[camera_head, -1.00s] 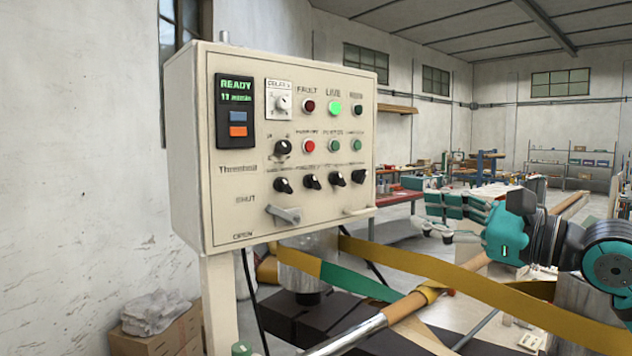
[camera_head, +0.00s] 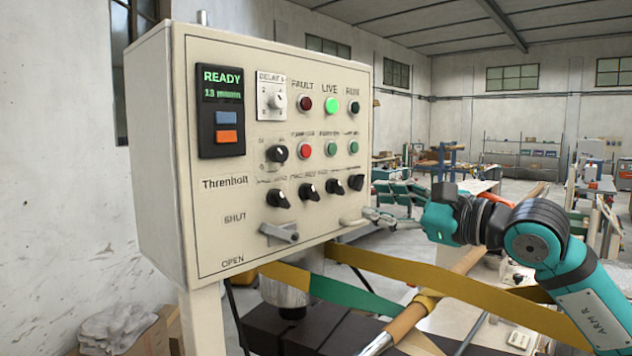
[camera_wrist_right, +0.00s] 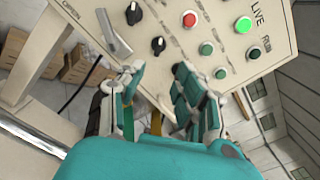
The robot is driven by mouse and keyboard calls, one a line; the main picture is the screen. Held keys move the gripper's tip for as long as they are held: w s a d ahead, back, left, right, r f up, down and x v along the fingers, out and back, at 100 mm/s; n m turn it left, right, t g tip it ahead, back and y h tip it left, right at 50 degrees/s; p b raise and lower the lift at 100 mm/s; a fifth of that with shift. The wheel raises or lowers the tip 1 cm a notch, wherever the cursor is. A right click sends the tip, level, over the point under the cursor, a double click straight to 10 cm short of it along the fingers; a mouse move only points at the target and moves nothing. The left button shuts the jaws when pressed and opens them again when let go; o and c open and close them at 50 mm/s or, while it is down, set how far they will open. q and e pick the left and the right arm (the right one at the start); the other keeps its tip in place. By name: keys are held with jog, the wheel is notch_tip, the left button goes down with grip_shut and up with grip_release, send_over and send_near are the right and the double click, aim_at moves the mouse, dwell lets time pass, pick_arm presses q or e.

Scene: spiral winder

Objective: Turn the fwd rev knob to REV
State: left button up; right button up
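The beige control panel (camera_head: 215,270) carries a row of several black knobs, including a left one (camera_head: 278,198), a second (camera_head: 308,192), a third (camera_head: 336,187) and a right one (camera_head: 356,182). Their labels are too small to read, so I cannot tell which is the fwd rev knob. My right gripper (camera_head: 375,203) is beside the panel's lower right edge, with its fingers apart and empty. In the right wrist view, the open gripper (camera_wrist_right: 160,85) faces the panel, with a black knob (camera_wrist_right: 158,45) just beyond the fingertips. My left gripper is not in view.
A grey lever (camera_head: 280,233) sticks out between SHUT and OPEN. A pale handle (camera_head: 353,221) projects at the lower right, close to my right fingers. Yellow and green bands (camera_head: 400,265) and a rod (camera_head: 405,318) run below the panel.

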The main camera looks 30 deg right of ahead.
jog(key=p, duration=0.4)
send_near(315, 192)
jog(key=r, duration=0.1)
jog(key=p+x, duration=0.1)
jog(key=x, duration=0.2)
jog(key=p+x, duration=0.2)
jog(key=x, duration=0.1)
jog(key=p+x, duration=0.1)
jog(key=x, duration=0.2)
jog(key=shift+s+f, duration=0.1)
jog(key=shift+f, duration=0.25)
jog(key=shift+w+a, duration=0.1)
jog(key=shift+w, duration=0.2)
jog(key=shift+s, duration=0.1)
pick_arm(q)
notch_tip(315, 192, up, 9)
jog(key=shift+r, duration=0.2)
pick_arm(e)
jog(key=shift+f, duration=0.1)
grip_shut()
